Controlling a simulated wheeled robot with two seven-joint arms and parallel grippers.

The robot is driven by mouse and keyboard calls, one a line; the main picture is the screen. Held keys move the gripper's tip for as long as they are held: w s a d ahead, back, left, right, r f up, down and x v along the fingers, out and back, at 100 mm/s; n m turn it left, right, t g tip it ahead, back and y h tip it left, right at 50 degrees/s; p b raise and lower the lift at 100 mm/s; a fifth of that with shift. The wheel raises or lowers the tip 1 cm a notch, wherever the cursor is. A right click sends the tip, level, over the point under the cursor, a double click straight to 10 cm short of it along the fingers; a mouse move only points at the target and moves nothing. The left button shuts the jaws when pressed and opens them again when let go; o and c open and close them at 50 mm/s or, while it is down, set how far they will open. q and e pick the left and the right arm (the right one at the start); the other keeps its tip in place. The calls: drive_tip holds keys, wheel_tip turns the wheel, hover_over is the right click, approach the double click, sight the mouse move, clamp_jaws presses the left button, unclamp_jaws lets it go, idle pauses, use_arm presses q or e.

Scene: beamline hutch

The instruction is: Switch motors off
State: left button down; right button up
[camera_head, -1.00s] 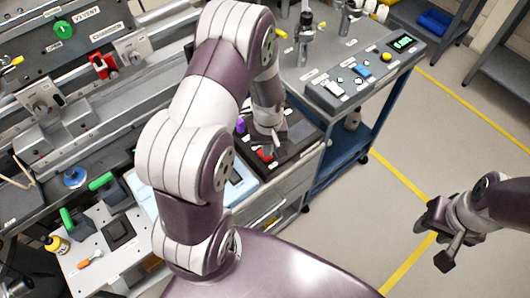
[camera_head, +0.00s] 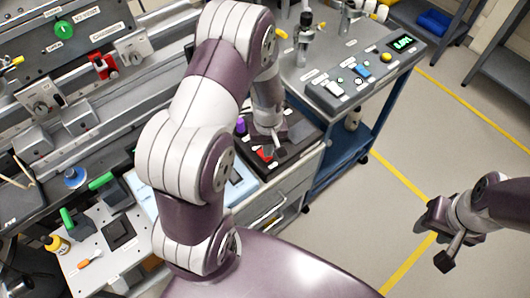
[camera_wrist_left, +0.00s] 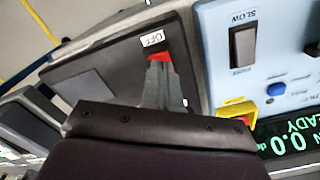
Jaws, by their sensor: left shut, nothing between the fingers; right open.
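A black control box (camera_head: 292,146) sits on the bench, left of the grey cart. A red switch part (camera_head: 265,154) shows on it in the head view. In the left wrist view, the red part (camera_wrist_left: 158,57) lies at my fingertips, beside a white OFF label (camera_wrist_left: 153,38). My left gripper (camera_head: 280,150) is shut and empty, low over the box at the red part. It also shows in the left wrist view (camera_wrist_left: 160,68). Whether it touches the switch, and the switch's position, I cannot tell. My right gripper (camera_head: 434,238) is open over bare floor.
A pale blue panel (camera_wrist_left: 270,60) with a SLOW label, dark rocker and blue button adjoins the box. The floor at right is clear.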

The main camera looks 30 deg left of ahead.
use_arm(q)
drive_tip(key=shift+f+b, duration=0.65)
drive_tip(key=shift+f, duration=0.35)
idle(0.7)
drive_tip(key=shift+r, duration=0.1)
wheel_tip(320, 180, up, 7)
drive_tip(key=p, duration=0.6)
drive_tip(key=shift+p, duration=0.4)
drive_tip(key=s+d+r+m, duration=0.2)
drive_tip(key=s+r+m, duration=0.1)
drive_tip(key=r, duration=0.4)
drive_tip(key=s+d+r+m+t, duration=0.1)
drive_tip(key=s+d+r+m, duration=0.2)
drive_tip(key=r, duration=0.4)
drive_tip(key=s+m, duration=0.1)
drive_tip(key=s, duration=0.1)
drive_tip(key=shift+s+m, duration=0.3)
drive_tip(key=shift+s, duration=0.1)
